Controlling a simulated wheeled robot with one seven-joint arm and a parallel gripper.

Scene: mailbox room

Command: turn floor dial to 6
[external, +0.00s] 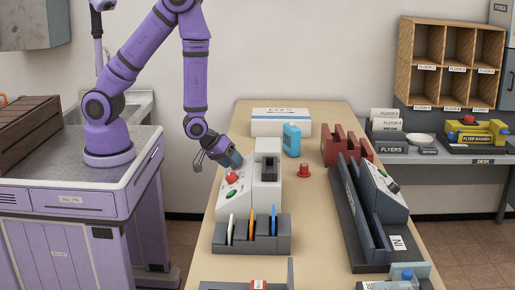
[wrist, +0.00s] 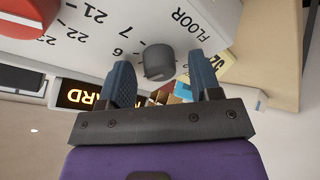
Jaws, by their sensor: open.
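The floor dial (wrist: 158,62) is a dark grey round knob on a pale panel in the wrist view. The word FLOOR and printed numbers, among them 6, 7, 21 and 22, surround it. The dial's pointer setting is not readable. My gripper (wrist: 161,75) is open, with one blue-grey finger on each side of the dial. I cannot tell whether either finger touches it. In the external view my gripper (external: 228,160) is at the upper left of the white machine (external: 266,192) on the table and hides the dial there.
A red button (external: 232,177) and a green button (external: 231,195) are on the machine's panel. A grey rack (external: 252,243) with cards stands in front. A blue bottle (external: 292,140) and a red button unit (external: 304,170) stand beyond and to the right.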

